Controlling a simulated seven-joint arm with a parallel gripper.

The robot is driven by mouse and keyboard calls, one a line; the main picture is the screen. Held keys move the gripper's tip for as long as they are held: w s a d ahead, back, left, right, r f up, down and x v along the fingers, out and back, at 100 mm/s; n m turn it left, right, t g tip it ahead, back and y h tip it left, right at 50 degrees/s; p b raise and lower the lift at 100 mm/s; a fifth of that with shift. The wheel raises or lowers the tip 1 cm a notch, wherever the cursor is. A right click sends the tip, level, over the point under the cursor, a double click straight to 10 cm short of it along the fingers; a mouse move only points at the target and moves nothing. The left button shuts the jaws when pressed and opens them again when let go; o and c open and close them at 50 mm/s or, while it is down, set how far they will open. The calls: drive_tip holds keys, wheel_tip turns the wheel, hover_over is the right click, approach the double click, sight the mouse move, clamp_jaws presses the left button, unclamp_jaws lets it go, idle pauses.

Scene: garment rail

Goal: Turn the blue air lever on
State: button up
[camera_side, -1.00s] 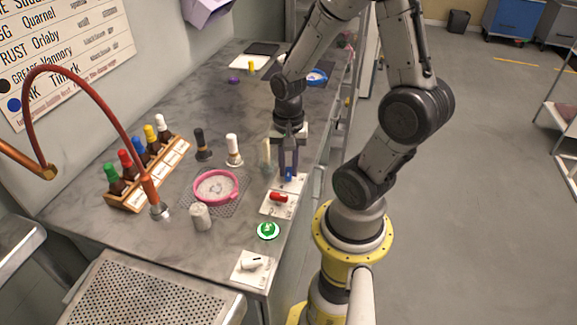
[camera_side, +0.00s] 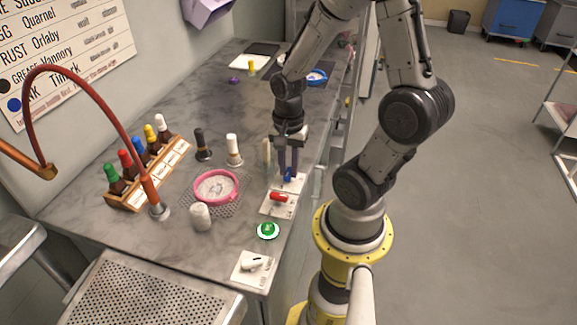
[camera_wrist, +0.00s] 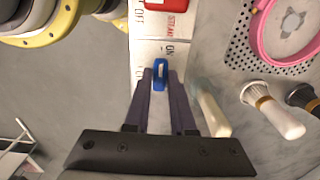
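The blue air lever (camera_side: 287,176) is on a white labelled plate near the bench's right edge, behind the red lever (camera_side: 278,197). In the wrist view the blue lever (camera_wrist: 160,70) stands between my two fingertips, with labels beside it. My gripper (camera_side: 288,174) points down at the lever, and its fingers straddle it. It also shows in the wrist view (camera_wrist: 161,78), with the fingers parted and little room on either side of the lever. I cannot tell whether they touch it. The fingers partly hide the lever and plate in the side view.
A pale upright post (camera_side: 266,151) stands close beside my gripper. A pink-rimmed dish (camera_side: 237,190), a green button (camera_side: 268,230), a white lever (camera_side: 254,263) and a bottle rack (camera_side: 182,150) are on the bench. Open floor lies to the right.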

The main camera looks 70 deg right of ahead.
sight(287, 172)
drive_tip(key=o, duration=0.4)
wheel_tip(287, 172, up, 14)
drive_tip(key=shift+f, duration=0.1)
idle(0.5)
idle(0.3)
drive_tip(key=a+r+n+t, duration=0.1)
drive_tip(key=a+n+t, duration=0.1)
drive_tip(key=n, duration=0.4)
drive_tip(key=a+r+n+t, duration=0.1)
drive_tip(key=a+n, duration=0.4)
drive_tip(key=n, duration=0.1)
drive_tip(key=s+a+r+n+t, duration=0.1)
drive_tip(key=a+r+n+t, duration=0.1)
drive_tip(key=a+n, duration=0.2)
drive_tip(key=shift+n+t, duration=0.3)
drive_tip(key=shift+n, duration=0.8)
